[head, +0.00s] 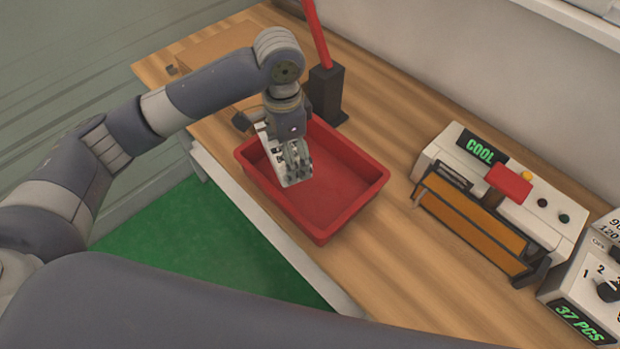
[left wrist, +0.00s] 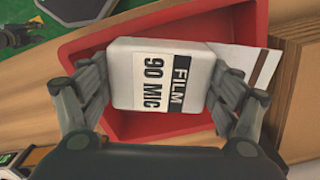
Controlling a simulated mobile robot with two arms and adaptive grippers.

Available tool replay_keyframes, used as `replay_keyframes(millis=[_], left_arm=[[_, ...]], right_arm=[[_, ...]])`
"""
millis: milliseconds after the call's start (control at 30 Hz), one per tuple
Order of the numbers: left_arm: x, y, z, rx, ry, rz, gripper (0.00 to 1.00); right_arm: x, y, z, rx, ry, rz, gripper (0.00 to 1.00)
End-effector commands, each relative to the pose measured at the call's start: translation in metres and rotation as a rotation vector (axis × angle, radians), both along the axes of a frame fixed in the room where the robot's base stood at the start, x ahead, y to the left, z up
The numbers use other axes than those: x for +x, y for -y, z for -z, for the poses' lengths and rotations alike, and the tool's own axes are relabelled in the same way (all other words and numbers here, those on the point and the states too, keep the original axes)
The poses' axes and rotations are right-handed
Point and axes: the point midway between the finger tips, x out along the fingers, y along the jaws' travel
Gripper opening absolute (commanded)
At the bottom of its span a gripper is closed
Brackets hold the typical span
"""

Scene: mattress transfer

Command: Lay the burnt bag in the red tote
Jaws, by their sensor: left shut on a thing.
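My left gripper (head: 299,160) points down over the red tote (head: 348,158) in the head view. It is shut on a white block-like pack (left wrist: 160,75), whose printed label reads FILM 90 MIC in the left wrist view. A finger sits at each side of the pack. No burn mark shows on its visible face. The red tote (left wrist: 85,52) lies behind and below the pack there; the height between them is unclear. A pale flat piece with a brown stripe (left wrist: 257,66) shows right of the pack; I cannot tell what it is. My right gripper is out of view.
A black holder (head: 326,93) with a red upright handle (head: 316,32) stands close behind the tote. To the right is a sealing machine (head: 470,215) with a COOL display, then a dial box (head: 590,300) reading 37 PCS. Bare wood lies between tote and machine.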

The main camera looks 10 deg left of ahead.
Motion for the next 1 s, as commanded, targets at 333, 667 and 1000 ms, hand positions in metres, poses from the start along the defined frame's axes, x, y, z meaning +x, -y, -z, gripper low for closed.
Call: replay_keyframes(millis=[333,667,1000], left_arm=[[0.020,0.017,0.025,-0.002,-0.001,0.348,0.56],[0.023,0.019,0.055,0.001,-0.005,0.438,0.56],[0.024,0.019,0.100,0.000,-0.001,0.437,0.56]], right_arm=[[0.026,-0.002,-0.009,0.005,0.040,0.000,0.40],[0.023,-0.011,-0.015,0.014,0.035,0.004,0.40],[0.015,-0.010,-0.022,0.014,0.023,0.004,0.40]])
